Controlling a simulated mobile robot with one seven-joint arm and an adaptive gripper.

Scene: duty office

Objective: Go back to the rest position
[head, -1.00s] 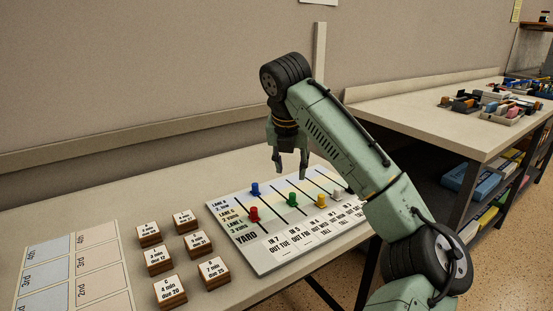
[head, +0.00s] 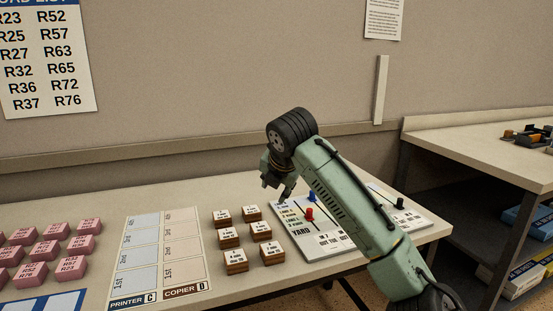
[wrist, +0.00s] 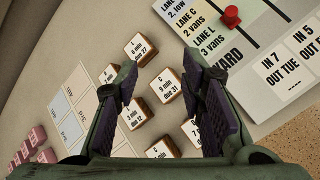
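My gripper (head: 276,188) hangs above the table, at the left edge of the yard board (head: 325,250) in the head view. In the wrist view my gripper (wrist: 165,95) has its two dark fingers spread apart, with nothing held between them. Below and between the fingers, wooden blocks with white labels (wrist: 165,88) stand on the table. A red peg (head: 309,214) stands on the board; it also shows in the wrist view (wrist: 232,16). My arm hides much of the board's middle.
The printer and copier sheet (head: 160,255) lies left of the wooden blocks (head: 228,238). Pink blocks (head: 55,250) stand at the far left. A second table (head: 480,150) with small items is at the right. The wall (head: 220,70) stands behind; the air above the table looks free.

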